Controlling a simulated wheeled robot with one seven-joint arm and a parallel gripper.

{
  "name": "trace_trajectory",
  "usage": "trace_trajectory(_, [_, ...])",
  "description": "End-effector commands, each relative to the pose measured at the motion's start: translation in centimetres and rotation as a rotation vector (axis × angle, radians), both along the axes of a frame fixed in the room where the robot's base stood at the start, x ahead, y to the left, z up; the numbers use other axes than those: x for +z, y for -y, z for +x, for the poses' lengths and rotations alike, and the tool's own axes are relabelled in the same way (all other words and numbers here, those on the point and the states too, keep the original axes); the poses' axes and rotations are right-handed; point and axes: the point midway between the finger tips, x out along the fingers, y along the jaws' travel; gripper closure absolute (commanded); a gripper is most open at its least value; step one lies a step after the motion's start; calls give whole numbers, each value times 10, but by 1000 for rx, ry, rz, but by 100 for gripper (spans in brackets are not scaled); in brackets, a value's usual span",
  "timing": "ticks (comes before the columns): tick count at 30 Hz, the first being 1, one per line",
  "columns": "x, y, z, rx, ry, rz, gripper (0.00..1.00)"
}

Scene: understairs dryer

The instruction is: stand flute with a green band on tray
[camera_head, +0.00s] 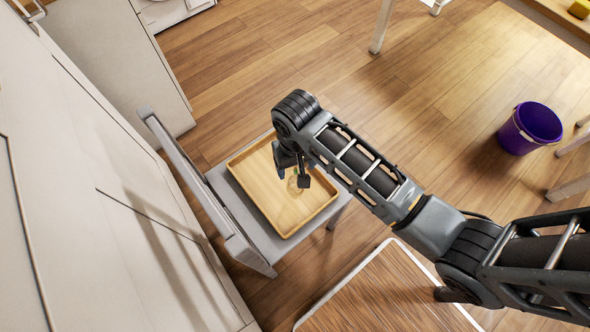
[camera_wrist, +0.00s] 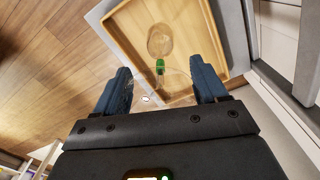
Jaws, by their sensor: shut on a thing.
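The flute with a green band (camera_wrist: 160,66) is clear glass; in the wrist view its round foot lies over the tray and its bowl runs back between my fingers. My gripper (camera_wrist: 162,87) is shut on the flute, with its blue fingers either side of the faint glass. In the head view my gripper (camera_head: 292,174) is over the wooden tray (camera_head: 258,205), with a bit of green and glass (camera_head: 295,171) below it. The tray also shows in the wrist view (camera_wrist: 122,30). I cannot tell whether the foot touches the tray.
The tray rests on a grey chair (camera_head: 222,183) whose backrest stands on the left beside white cabinets (camera_head: 90,180). A wood-topped table (camera_head: 385,295) is at the lower right. A purple bucket (camera_head: 530,128) stands on the floor at the right. The tray floor around the flute looks bare.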

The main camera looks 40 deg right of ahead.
Motion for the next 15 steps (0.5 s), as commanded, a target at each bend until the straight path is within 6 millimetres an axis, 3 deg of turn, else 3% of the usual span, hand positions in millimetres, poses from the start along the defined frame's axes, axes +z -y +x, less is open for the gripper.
trace_trajectory(4, [-8,-1,2,4,-2,1,88])
trace_trajectory(10, [-35,-1,2,4,-3,-1,88])
trace_trajectory(15, [-42,-1,2,2,0,0,88])
